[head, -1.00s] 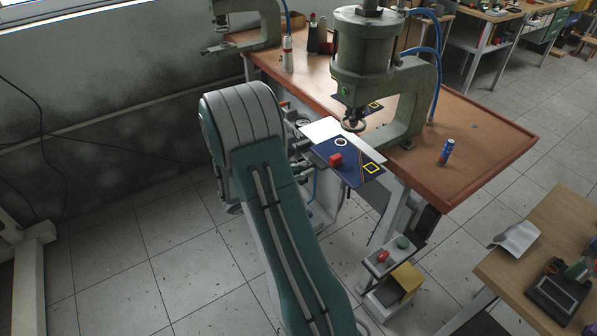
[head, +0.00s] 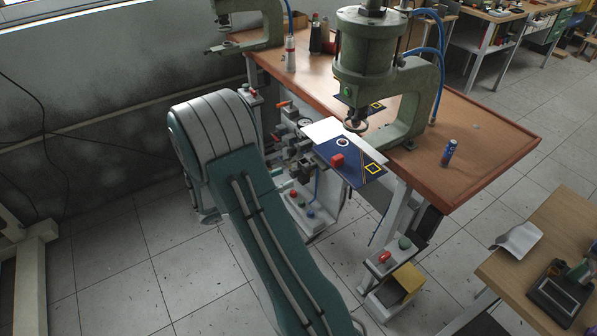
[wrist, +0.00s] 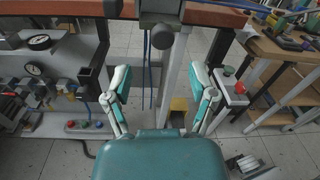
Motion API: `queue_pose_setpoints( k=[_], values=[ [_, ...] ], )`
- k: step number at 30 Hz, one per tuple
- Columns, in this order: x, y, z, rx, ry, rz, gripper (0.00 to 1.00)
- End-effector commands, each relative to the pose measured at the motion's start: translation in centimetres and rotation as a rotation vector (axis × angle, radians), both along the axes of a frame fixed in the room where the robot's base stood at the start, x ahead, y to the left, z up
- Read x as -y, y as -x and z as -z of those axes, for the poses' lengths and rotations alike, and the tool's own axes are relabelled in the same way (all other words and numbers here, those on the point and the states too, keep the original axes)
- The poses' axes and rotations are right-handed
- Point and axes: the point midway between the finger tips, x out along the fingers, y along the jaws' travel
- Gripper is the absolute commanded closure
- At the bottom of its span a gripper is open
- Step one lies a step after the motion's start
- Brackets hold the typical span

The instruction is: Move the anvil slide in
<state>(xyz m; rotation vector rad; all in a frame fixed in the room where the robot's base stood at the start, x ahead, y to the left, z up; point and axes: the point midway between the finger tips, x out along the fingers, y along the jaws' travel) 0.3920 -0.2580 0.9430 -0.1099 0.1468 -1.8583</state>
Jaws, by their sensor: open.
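The likely anvil slide is a dark blue plate (head: 350,168) with a red block (head: 337,160), a white ring and a yellow square on it. It juts out past the table's front edge in the head view. The green press (head: 365,55) stands behind it, its round ram foot (head: 356,125) above the table. My gripper (wrist: 160,88) is open and empty in the wrist view, facing the table's front. A dark block with a round grey knob (wrist: 162,36) shows above and between the fingers; I cannot tell what it is. My arm hides the gripper in the head view.
Gauges and valves (head: 298,130) sit left of the slide, with coloured buttons (head: 298,200) below. A stand with red and green buttons (head: 392,256) is in front of the table (head: 482,135). A can (head: 448,153) stands on the tabletop. The floor at left is open.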

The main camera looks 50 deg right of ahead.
Motion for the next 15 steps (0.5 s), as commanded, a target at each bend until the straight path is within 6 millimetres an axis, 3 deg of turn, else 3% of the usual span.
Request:
queue_pose_setpoints(
  k=[6,15],
  values=[
    [-3.8,-1.3,0.1,0.0,0.0,-0.004,0.27],
    [-5.2,-1.6,0.1,-0.001,0.0,-0.001,0.27]
  ],
)
